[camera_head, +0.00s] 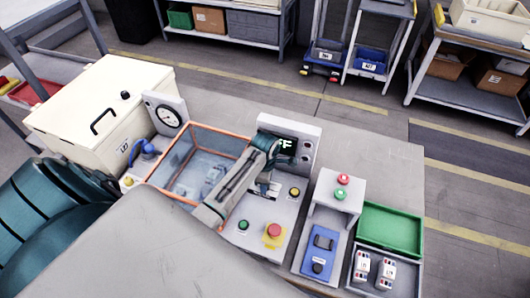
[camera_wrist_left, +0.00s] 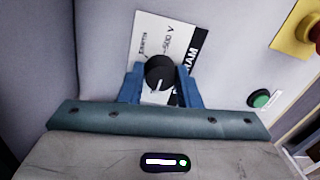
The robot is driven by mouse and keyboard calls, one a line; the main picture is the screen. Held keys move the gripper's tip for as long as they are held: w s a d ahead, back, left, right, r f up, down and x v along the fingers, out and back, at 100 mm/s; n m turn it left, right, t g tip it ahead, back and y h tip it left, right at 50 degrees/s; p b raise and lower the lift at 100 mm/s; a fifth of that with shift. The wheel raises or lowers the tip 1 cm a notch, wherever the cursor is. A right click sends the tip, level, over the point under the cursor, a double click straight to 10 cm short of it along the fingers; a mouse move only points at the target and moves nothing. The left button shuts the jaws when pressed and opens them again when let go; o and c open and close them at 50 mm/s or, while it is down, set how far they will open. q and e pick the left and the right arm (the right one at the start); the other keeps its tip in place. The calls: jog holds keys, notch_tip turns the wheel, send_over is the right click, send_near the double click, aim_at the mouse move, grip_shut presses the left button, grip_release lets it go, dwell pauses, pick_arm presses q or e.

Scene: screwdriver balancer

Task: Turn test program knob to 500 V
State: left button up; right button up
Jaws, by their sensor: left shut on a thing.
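The black round test program knob (camera_wrist_left: 160,70) shows in the left wrist view on a white label plate (camera_wrist_left: 150,30). The plate carries "500 V" to the knob's upper right and another marking to its upper left. A white mark on the knob points down in that view, away from "500 V". My left gripper (camera_wrist_left: 160,81) is shut on the knob, one blue finger at each side. In the head view, my left arm reaches over the tester panel (camera_head: 285,215); its wrist and forearm hide the knob. My right gripper is not in view.
A red emergency stop on yellow (camera_head: 273,231) and a green button (camera_head: 243,225) sit near the panel's front. An orange-rimmed clear box (camera_head: 203,128) stands left, a screen unit (camera_head: 290,140) behind. A green tray (camera_head: 390,228) is at the right.

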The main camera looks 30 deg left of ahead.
pick_arm(q)
jog(key=m, duration=0.4)
jog(key=shift+w+r, duration=0.1)
jog(key=m, duration=0.3)
jog(key=shift+m, duration=0.4)
jog(key=m, duration=0.4)
jog(key=shift+m+y, duration=0.3)
jog(key=m, duration=0.3)
jog(key=shift+m, duration=0.3)
jog(key=m, duration=0.6)
jog(key=shift+t, duration=0.3)
jog(key=m, duration=0.4)
jog(key=shift+r, duration=0.1)
jog(key=shift+m, duration=1.6)
